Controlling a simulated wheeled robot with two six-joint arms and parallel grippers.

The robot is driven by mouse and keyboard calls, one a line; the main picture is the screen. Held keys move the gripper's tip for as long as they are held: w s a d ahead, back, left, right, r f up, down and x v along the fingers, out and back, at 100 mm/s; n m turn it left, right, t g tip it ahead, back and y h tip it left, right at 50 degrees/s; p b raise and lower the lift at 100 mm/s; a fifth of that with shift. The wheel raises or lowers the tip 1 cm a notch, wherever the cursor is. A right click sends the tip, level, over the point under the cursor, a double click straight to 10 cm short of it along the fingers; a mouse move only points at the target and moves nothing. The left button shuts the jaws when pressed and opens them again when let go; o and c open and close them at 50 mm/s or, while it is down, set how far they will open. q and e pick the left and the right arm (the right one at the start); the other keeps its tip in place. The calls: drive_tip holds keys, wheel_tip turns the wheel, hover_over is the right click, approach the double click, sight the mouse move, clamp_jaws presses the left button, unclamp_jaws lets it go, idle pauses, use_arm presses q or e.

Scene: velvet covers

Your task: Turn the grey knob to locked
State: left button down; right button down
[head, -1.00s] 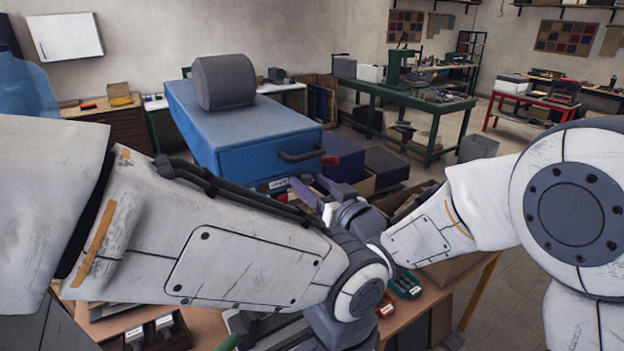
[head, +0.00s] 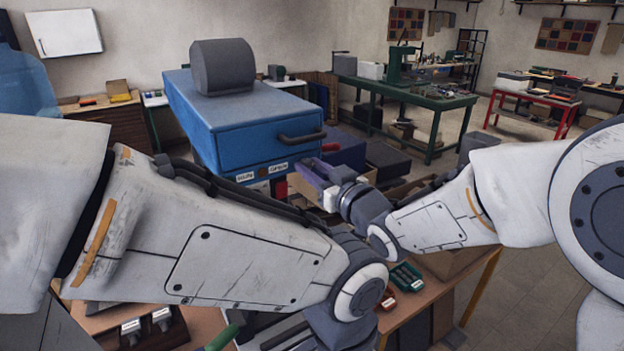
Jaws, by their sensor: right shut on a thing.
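The blue box (head: 255,120) has a black handle (head: 300,136) on its front. Below the handle are two small white labels; the right one (head: 279,168) seems to read OPEN, the left one (head: 245,177) is too small to read surely. My right gripper (head: 307,175) is at the front's lower right, shut on what seems to be the grey knob. Its fingers and the near arm hide the knob, so its setting cannot be told. My left arm crosses the lower picture and covers the box's lower front; its gripper is out of sight below.
A grey rounded block (head: 222,66) sits on the box. The wooden bench (head: 415,305) holds red and green pieces (head: 405,276) at right and a dark rack (head: 155,335) at lower left. A green table (head: 420,95) stands behind. Floor at right is clear.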

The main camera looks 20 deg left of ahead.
drive_tip(key=n+b, duration=1.3)
drive_tip(key=b, duration=0.2)
drive_tip(key=shift+f+b, duration=0.15)
drive_tip(key=shift+b, duration=0.15)
drive_tip(key=shift+n+b, duration=0.65)
drive_tip(key=shift+n, duration=0.65)
drive_tip(key=c, duration=0.6)
unclamp_jaws()
drive_tip(key=shift+s, duration=0.1)
drive_tip(key=v, duration=1)
drive_tip(key=shift+b, duration=0.4)
